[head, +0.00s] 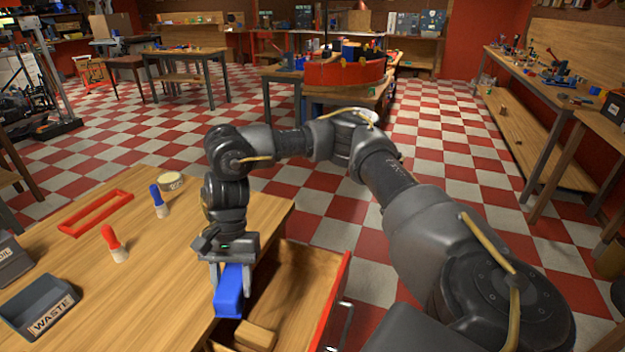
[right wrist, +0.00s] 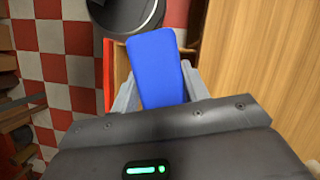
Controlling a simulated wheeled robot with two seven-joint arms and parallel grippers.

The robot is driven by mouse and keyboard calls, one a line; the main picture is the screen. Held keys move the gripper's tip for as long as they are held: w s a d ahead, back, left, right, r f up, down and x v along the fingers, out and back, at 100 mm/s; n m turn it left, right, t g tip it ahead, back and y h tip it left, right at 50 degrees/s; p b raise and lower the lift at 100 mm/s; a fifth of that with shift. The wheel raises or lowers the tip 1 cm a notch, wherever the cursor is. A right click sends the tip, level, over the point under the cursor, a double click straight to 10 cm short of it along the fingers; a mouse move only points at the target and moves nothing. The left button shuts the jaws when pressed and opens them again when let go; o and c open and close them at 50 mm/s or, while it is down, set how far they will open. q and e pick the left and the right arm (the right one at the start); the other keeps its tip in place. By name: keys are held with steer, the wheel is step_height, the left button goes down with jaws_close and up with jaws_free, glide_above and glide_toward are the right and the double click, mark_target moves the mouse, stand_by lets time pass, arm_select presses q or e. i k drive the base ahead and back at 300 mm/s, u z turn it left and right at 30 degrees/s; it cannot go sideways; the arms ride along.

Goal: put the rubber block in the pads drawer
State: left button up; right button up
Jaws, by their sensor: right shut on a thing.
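The rubber block (head: 229,291) is a blue rectangular block. My right gripper (head: 231,268) is shut on it, with a finger on each side. The right wrist view also shows the blue block (right wrist: 157,68) between the fingers. The block hangs down over the left side of the open drawer (head: 297,297), by the table edge. The drawer has a wooden inside and a red front; I see no readable label on it. A wooden block (head: 256,336) is at its near end. My left gripper is not in view.
On the table (head: 170,290) are a grey WASTE bin (head: 40,305), a red-handled brush (head: 114,244), a blue-handled brush (head: 159,201), a tape roll (head: 171,181) and a red frame (head: 95,213). Much of the drawer floor is bare.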

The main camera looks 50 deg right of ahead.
mark_target(281, 314)
steer(key=z, duration=1.6)
steer(key=k, duration=0.9)
steer(key=u, duration=1.1)
steer(key=i, duration=1)
